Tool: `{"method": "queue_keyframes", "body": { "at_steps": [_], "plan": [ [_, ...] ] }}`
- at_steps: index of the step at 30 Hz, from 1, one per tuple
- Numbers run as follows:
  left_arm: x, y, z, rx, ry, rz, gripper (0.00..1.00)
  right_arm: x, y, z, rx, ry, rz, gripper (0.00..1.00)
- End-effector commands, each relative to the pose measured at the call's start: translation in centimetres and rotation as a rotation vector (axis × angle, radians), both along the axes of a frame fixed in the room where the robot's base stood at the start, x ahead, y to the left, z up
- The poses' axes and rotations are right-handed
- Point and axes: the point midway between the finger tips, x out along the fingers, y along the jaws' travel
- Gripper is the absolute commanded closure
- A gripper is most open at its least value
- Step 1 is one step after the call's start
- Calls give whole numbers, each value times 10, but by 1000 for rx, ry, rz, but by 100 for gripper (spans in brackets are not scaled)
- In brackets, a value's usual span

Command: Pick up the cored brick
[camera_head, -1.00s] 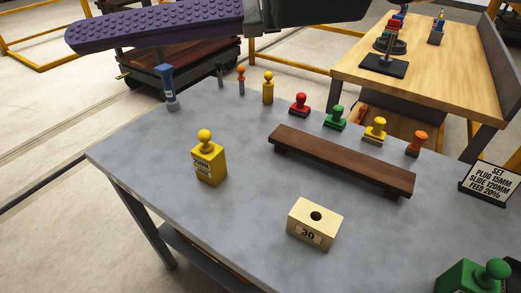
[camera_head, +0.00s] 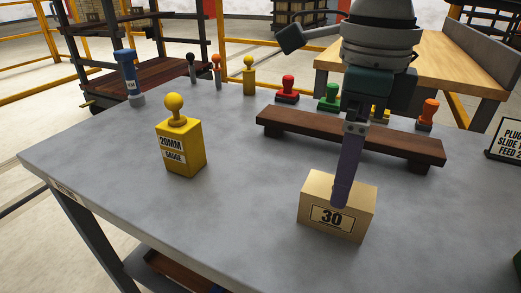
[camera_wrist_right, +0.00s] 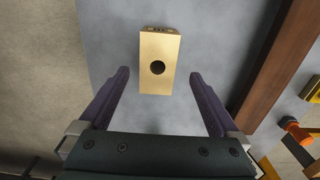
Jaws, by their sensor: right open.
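The cored brick (camera_head: 335,222) is a tan block with a "30" label on its front, standing on the grey table (camera_head: 230,220). In the right wrist view the brick (camera_wrist_right: 158,50) shows its top with a dark round hole. My right gripper (camera_head: 341,203) points down over the brick in the head view; one purple finger overlaps it and hides the hole. In the right wrist view the two fingers are spread wide, left and right of the brick's near end, with gaps on both sides. The gripper is open and empty. My left gripper is not in view.
A dark wooden rail (camera_head: 282,130) lies behind the brick, with red (camera_head: 288,88), green (camera_head: 329,96) and orange (camera_head: 428,113) knobbed pieces beyond it. A yellow 20MM gauge (camera_head: 180,147) stands to the left. The table between gauge and brick is clear.

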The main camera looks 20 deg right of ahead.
Motion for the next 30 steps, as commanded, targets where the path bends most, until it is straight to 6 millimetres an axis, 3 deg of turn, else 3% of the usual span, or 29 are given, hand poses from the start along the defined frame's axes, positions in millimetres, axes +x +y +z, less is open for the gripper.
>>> {"method": "queue_keyframes", "body": {
  "at_steps": [9,18,30],
  "plan": [
    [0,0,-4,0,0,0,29,-1,4,-46,2,3,0,3],
    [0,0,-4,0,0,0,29,-1,4,-50,2,1,1,4],
    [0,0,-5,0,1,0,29,-1,4,-49,2,1,1,49]
  ]
}}
